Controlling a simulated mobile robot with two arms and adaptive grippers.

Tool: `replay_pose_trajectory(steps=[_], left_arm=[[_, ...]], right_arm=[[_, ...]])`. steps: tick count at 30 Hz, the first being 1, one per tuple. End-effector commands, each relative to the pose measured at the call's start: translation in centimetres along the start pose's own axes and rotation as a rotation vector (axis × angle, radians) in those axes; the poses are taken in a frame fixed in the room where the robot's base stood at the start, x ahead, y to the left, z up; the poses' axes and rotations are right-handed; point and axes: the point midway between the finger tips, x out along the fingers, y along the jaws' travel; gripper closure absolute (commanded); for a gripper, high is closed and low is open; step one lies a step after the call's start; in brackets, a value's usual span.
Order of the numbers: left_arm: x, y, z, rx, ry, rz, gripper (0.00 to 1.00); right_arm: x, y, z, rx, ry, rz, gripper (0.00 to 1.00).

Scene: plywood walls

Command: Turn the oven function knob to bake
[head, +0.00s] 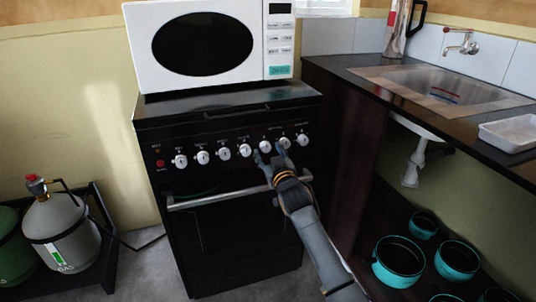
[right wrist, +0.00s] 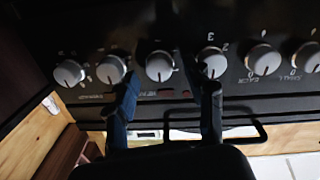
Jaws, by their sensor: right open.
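The black oven (head: 245,235) has a row of several white knobs along its front panel. The small labels are mostly too blurred to read, so I cannot tell which knob is the oven function one. My right gripper (head: 271,153) is open in front of the right half of the row. In the right wrist view its fingers (right wrist: 166,82) lie on either side of a white knob (right wrist: 159,66), with a gap to each side. The fingertips overlap the neighbouring knobs (right wrist: 111,69) and (right wrist: 212,63) in the picture; I see no clear contact. My left gripper is not in view.
A metal oven door handle (head: 215,197) runs below the knobs, close to my right wrist. A white microwave (head: 210,45) stands on the oven. A counter with a sink (head: 440,85) is at the right, with teal pots (head: 398,262) below. Gas cylinders (head: 62,235) stand at the left.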

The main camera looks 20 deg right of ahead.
Motion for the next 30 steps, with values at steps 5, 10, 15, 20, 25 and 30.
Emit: replay_pose_trajectory(steps=[5, 10, 15, 20, 25, 30], left_arm=[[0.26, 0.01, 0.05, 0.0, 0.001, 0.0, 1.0], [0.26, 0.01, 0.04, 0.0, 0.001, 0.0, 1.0], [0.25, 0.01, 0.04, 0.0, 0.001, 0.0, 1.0], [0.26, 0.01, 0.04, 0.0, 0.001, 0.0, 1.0], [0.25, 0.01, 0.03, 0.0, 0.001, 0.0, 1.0], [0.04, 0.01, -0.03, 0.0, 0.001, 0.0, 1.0]], right_arm=[[0.92, -0.02, -0.02, 0.0, 0.001, 0.0, 0.47], [1.02, -0.02, -0.04, 0.0, 0.001, 0.0, 0.47], [1.0, 0.0, -0.04, 0.0, 0.001, 0.0, 0.57], [0.99, 0.0, -0.03, 0.0, 0.0, 0.0, 0.9], [0.99, 0.0, -0.03, -0.001, 0.0, 0.0, 1.0], [0.98, 0.01, -0.07, -0.026, 0.001, 0.0, 1.0]])
